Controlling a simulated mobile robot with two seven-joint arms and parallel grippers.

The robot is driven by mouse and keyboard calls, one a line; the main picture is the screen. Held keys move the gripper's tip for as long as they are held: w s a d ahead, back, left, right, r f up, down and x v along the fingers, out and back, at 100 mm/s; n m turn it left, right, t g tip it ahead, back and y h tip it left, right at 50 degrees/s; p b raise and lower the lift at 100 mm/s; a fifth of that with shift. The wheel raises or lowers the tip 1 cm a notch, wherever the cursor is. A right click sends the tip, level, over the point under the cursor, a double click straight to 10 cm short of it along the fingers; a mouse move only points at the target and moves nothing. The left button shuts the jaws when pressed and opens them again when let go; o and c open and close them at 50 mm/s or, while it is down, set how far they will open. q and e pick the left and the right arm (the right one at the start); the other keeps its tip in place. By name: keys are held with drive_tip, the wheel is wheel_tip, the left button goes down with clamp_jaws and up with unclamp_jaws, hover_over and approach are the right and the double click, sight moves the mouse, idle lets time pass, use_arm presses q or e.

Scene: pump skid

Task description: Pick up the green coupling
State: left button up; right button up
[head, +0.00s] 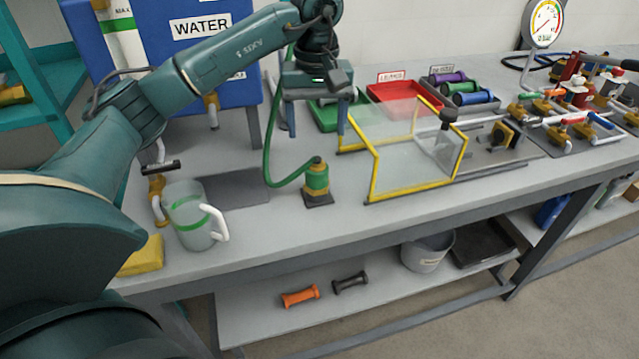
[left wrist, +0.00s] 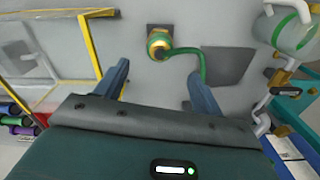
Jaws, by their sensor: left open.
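The green coupling (head: 459,87) lies in a grey rack (head: 492,103) at the back of the bench, between a purple coupling (head: 447,77) and a blue coupling (head: 470,98). In the left wrist view the green coupling (left wrist: 14,120) shows small at the left edge. My left gripper (head: 315,122) is open and empty, pointing down above the bench, well to the left of the rack. In the left wrist view its fingers (left wrist: 157,62) are spread, with bare bench and a hose fitting beyond them. My right gripper is not in view.
A clear guard with a yellow frame (head: 371,178) stands between my left gripper and the rack. A red tray (head: 375,92) and a green tray (head: 325,117) lie behind it. A green hose (head: 268,160) runs to a brass-and-green fitting (head: 317,180). A jug (head: 190,220) stands left.

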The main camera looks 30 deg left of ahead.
sight(317, 166)
use_arm(q)
wheel_tip(317, 166, down, 7)
drive_tip(key=shift+r, duration=0.2)
drive_tip(key=shift+f+p, duration=0.65)
drive_tip(key=shift+f, duration=2)
drive_tip(key=shift+c, duration=0.3)
drive_tip(key=c, duration=1.1)
